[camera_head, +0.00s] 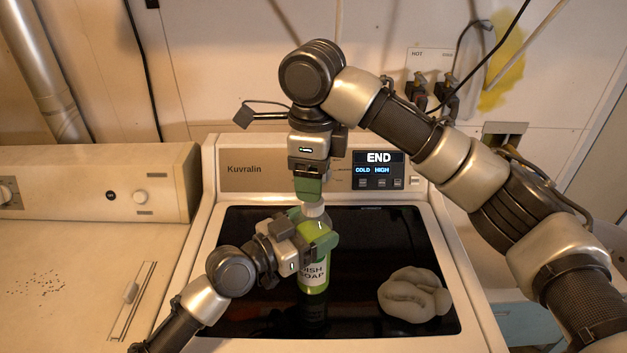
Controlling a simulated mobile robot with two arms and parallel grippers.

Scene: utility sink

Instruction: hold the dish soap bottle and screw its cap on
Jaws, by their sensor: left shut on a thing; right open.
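The dish soap bottle (313,272) is green with a white "DISH SOAP" label and stands upright over the dark top of the washer. My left gripper (318,237), coming in from the left, is shut around the bottle's upper part. The whitish cap (313,210) shows at the top of the bottle, directly below my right gripper. My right gripper (308,192) points straight down from above with its green fingers at the cap. It is open; whether its fingers touch the cap is hard to tell. How the cap sits on the neck is partly hidden.
The washer's dark glossy top (370,240) is mostly clear. A pale crumpled lump (414,294) lies at its right. The control panel with a lit "END" display (378,158) stands behind. Another appliance (80,250) is on the left.

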